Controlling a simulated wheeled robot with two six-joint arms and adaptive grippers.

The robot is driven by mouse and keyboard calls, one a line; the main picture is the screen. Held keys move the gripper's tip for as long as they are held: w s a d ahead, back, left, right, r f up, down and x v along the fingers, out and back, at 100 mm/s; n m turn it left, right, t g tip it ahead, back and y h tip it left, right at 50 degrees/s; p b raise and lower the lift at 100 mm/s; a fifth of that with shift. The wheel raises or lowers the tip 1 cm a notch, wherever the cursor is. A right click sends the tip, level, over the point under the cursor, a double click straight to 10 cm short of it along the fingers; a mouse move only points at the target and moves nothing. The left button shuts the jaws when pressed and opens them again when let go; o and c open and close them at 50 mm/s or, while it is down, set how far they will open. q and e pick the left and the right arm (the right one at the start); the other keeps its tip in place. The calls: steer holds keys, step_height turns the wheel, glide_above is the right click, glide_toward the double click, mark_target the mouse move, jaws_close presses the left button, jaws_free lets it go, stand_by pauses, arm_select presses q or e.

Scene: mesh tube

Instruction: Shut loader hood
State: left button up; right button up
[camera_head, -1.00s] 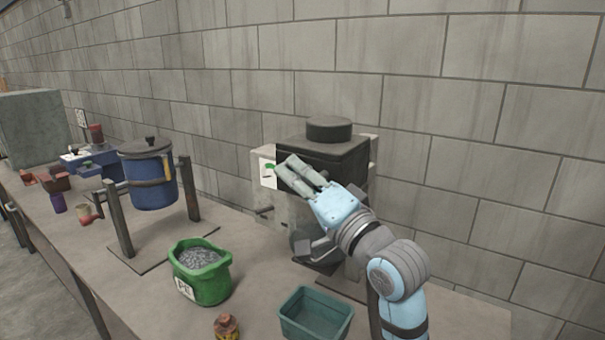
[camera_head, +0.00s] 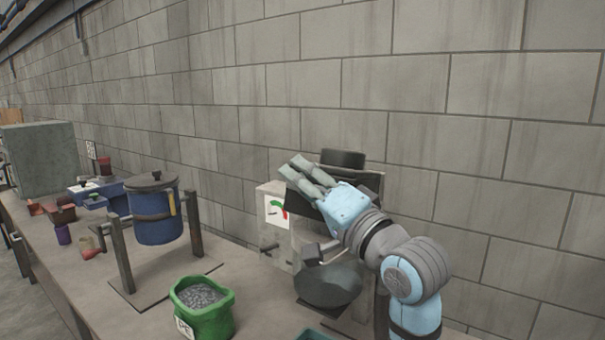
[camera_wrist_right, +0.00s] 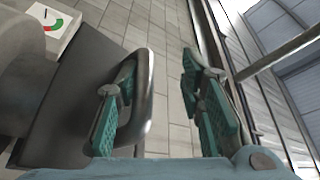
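The loader is a pale grey machine against the wall, with a dial plate (camera_head: 277,211) on its side. In the right wrist view a dark panel (camera_wrist_right: 75,105) carries a grey loop handle (camera_wrist_right: 150,95). My right gripper (camera_wrist_right: 160,100) is open around the handle's outer bar, one finger inside the loop and the other outside. It also shows in the head view (camera_head: 308,172). My left gripper is out of view.
A dark round bowl (camera_head: 328,285) sits below the hood. A green tub (camera_head: 203,318) of grey granules stands in front. A blue lidded drum (camera_head: 155,215) on a stand is left of the loader. A teal bin (camera_head: 312,335) is cut off at the bottom.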

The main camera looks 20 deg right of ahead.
steer(key=r, duration=0.3)
steer(key=shift+w+d+r, duration=0.1)
steer(key=shift+w+d, duration=0.05)
steer(key=shift+d, duration=0.1)
steer(key=shift+o, duration=0.4)
steer(key=shift+r, duration=0.15)
steer(key=shift+o, duration=0.8)
steer(key=shift+a+r, duration=0.1)
steer(key=shift+a, duration=0.05)
steer(key=shift+o, duration=0.4)
steer(key=shift+s+a+f, duration=0.15)
steer(key=shift+s+f, duration=0.15)
steer(key=shift+v, duration=0.9)
steer(key=c, duration=0.3)
steer(key=s, duration=0.8)
steer(key=shift+s+d, duration=0.25)
steer(key=shift+s, duration=0.1)
arm_select(q)
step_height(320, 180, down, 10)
steer(key=b, duration=1)
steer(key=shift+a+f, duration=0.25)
arm_select(e)
steer(key=v, duration=0.3)
steer(key=f+v, duration=0.1)
steer(key=v, duration=0.2)
steer(key=shift+w+d+f, duration=0.15)
steer(key=shift+f, duration=0.05)
